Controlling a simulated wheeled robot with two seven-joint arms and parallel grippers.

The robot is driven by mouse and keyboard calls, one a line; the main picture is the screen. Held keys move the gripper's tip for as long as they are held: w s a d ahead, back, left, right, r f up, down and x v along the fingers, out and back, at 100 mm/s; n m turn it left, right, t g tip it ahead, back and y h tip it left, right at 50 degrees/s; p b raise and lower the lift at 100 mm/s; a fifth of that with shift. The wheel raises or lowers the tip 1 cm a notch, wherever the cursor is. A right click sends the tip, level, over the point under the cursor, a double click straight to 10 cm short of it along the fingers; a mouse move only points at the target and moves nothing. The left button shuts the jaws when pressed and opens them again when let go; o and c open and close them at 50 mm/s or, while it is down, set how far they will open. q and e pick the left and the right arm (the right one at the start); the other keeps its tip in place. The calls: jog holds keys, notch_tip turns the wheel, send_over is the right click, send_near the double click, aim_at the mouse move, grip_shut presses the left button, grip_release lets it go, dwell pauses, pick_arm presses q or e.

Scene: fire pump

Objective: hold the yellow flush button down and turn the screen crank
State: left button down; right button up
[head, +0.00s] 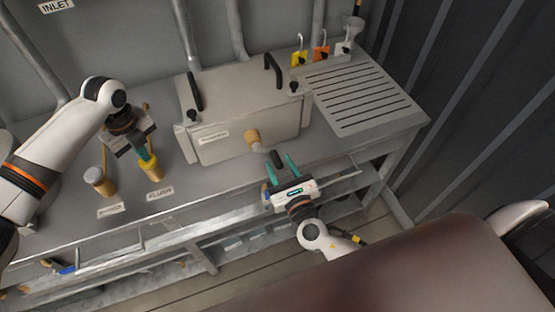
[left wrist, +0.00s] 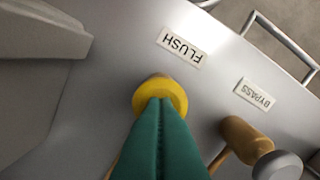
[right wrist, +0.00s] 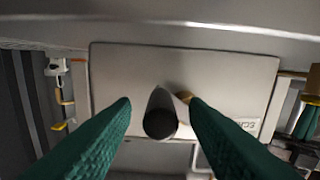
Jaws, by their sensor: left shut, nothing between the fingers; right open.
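The yellow flush button (head: 149,162) stands on the bench behind the FLUSH label; it also shows in the left wrist view (left wrist: 178,92). My left gripper (head: 146,156) is shut and empty, its fingertips on top of the button or just over it; whether the button is pressed I cannot tell. The screen crank (head: 254,139) is on the front of the grey box, with a brass-coloured hub and a dark handle (head: 277,159). My right gripper (head: 280,168) is open in front of the box. In the right wrist view the handle's dark end (right wrist: 160,122) lies between the spread fingers.
A brass post with a grey cap (head: 95,176) stands left of the button, by the BYPASS label (left wrist: 254,93). The grey box (head: 226,146) has black handles on its lid. A slotted drain board (head: 362,95) and coloured tags lie to the right. A rail runs along the bench front.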

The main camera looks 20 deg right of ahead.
jog(key=shift+w, duration=1.1)
grip_shut()
